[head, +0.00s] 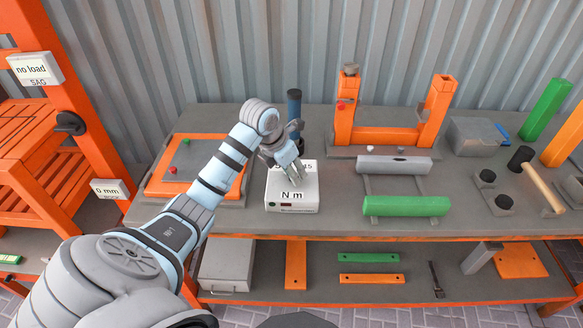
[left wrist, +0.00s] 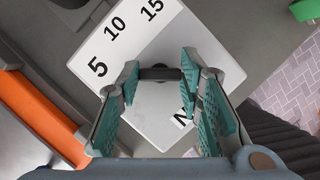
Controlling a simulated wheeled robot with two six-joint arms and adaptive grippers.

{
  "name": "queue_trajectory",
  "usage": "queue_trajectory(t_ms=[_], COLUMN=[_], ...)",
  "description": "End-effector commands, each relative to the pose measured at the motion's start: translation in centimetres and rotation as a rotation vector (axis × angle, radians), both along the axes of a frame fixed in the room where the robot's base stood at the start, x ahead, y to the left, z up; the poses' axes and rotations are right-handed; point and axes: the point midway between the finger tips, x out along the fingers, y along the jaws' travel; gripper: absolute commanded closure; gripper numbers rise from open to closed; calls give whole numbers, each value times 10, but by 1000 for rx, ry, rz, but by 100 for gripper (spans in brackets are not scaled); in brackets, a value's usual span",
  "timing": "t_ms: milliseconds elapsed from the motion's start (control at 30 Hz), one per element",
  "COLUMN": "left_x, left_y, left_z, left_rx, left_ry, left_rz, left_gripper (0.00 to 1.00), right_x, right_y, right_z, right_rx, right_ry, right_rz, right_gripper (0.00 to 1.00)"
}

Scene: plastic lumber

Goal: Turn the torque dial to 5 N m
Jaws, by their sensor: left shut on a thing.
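The torque tester is a white box (head: 292,205) marked "N m" on the bench in the head view. Its white top face (left wrist: 140,35) fills the middle of the left wrist view, with 5, 10 and 15 printed along one side. The torque dial (left wrist: 160,73) is a dark bar-shaped knob lying crosswise on that face. My left gripper (head: 291,172) reaches down over the box. In the left wrist view its teal-padded fingers (left wrist: 160,100) are shut on the two ends of the dial bar. I cannot tell which number the dial points to. My right gripper is not in view.
An orange frame (head: 160,187) lies left of the box. A dark blue cylinder (head: 294,104) stands behind it. To the right are a grey bar (head: 395,165), a green bar (head: 406,206) and an orange stand (head: 390,136). Bare bench (head: 335,225) lies between box and green bar.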

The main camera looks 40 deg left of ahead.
Motion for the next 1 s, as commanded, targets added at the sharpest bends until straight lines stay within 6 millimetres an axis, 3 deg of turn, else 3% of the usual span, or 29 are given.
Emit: queue_trajectory(t_ms=[467,500,600,867,1000], left_x=[1,1,1,1,-2], left_y=[1,1,0,0,1], left_z=[2,2,1,1,10], left_rx=[3,3,2,0,2], left_ry=[-6,-6,-5,-2,-5], left_rz=[18,18,17,17,17], left_gripper=[95,62,47,47,47], right_x=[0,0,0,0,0], right_y=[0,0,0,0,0], right_z=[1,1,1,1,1], right_rx=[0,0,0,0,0], right_ry=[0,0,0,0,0], right_rz=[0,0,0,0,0], right_gripper=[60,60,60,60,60])
